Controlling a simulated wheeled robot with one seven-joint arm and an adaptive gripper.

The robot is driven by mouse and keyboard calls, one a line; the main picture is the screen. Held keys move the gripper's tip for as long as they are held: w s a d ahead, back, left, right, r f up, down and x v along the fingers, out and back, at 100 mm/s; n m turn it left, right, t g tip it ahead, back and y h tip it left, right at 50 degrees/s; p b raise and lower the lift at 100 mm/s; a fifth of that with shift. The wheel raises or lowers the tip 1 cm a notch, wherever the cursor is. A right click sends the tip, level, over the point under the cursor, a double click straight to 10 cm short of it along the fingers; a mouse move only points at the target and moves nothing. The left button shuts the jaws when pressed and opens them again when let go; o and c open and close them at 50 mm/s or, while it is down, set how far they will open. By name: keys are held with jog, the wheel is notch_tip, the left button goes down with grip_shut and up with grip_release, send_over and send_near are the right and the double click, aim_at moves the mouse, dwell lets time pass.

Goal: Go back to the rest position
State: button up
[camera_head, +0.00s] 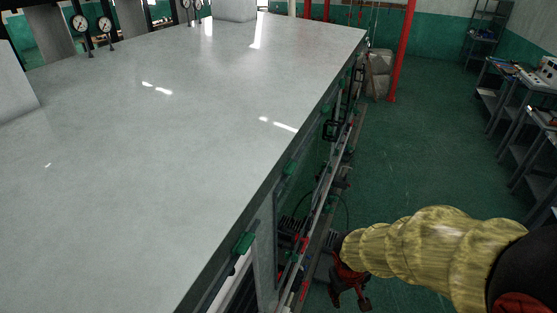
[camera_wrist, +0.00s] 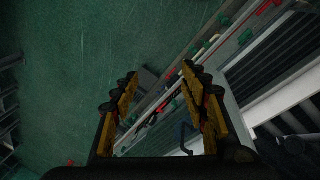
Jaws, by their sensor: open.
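My gripper (camera_head: 349,283) is at the lower right of the head view, at the end of my yellowish sleeved arm. It hangs over the green floor beside the long side of the grey-topped machine. In the wrist view my gripper (camera_wrist: 158,85) is open, with its two yellow-and-black fingers apart. Nothing sits between the fingers; the machine's side rail and the floor show behind them.
The large grey machine top (camera_head: 190,120) fills the left, with pressure gauges (camera_head: 104,25) at its far left edge. Shelves and benches (camera_head: 540,120) line the right. A red post (camera_head: 402,55) and wrapped bundle (camera_head: 378,74) stand far back. The green floor (camera_head: 420,150) between is clear.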

jog(key=s+m+t+y+b, duration=0.1)
jog(key=s+m+t+b, duration=0.2)
jog(key=s+b, duration=0.7)
jog(key=f+t+b, duration=0.1)
jog(key=b, duration=1.1)
jog(key=shift+s+y+b, duration=0.35)
jog(key=shift+y+b, duration=0.05)
jog(key=shift+a, duration=0.1)
jog(key=shift+c, duration=1)
